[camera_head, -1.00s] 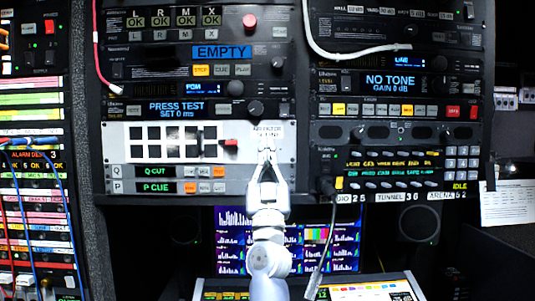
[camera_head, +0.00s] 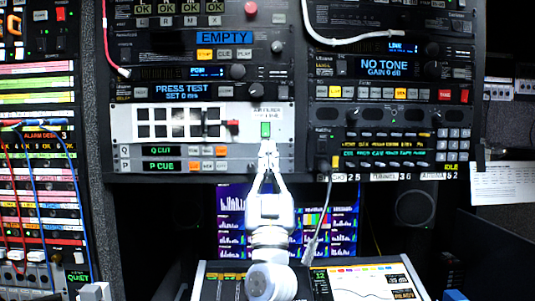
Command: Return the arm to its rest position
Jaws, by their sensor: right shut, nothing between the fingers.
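My right gripper (camera_head: 267,148) shows in the head view, its white arm coming up from the bottom middle. Its fingers are closed together and hold nothing. The fingertips are in front of the lower part of a white rack panel (camera_head: 255,111), just below a small green lit rectangle (camera_head: 265,129). Whether the tips touch the panel cannot be told. My left gripper is not in view.
Rack units with displays fill the wall, including the NO TONE unit (camera_head: 394,68) at right. Blue and red patch cords (camera_head: 45,190) hang at left. A desk console (camera_head: 365,283) lies below.

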